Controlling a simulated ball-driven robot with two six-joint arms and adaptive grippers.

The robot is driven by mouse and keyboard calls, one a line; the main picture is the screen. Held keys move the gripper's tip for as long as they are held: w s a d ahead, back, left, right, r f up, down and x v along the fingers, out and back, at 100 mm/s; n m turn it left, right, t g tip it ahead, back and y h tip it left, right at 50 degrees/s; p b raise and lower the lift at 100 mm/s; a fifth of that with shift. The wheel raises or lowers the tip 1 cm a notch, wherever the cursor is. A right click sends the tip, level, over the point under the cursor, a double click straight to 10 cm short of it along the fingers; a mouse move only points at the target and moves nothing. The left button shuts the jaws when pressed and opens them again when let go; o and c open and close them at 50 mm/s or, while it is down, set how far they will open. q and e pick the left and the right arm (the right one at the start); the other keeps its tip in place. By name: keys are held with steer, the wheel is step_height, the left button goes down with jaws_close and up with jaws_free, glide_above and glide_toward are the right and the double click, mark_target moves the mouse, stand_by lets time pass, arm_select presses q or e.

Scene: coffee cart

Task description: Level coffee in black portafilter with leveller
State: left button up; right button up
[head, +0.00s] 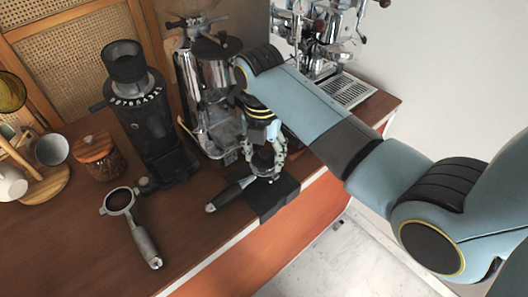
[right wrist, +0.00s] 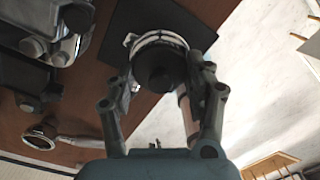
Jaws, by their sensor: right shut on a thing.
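My right gripper (head: 264,156) is over the black mat at the counter's front edge, shut on the dark round leveller (right wrist: 160,66). The leveller sits over the metal basket ring of the black portafilter (head: 232,192); I cannot tell whether it is fully seated. The portafilter's dark handle, with a pale end, points left in the head view. In the right wrist view its silver rim (right wrist: 157,38) circles the leveller, and a finger partly hides the handle. The coffee inside is hidden. My left gripper is out of view.
A second portafilter (head: 120,201) with coffee and a grey handle lies to the left. The black mat (head: 283,196) is under the work. A black grinder (head: 150,115), a silver grinder (head: 205,85), a wooden-lidded jar (head: 98,155) and an espresso machine (head: 318,40) stand behind.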

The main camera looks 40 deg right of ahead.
steer(key=shift+r, duration=0.1)
steer(key=shift+r, duration=3.9)
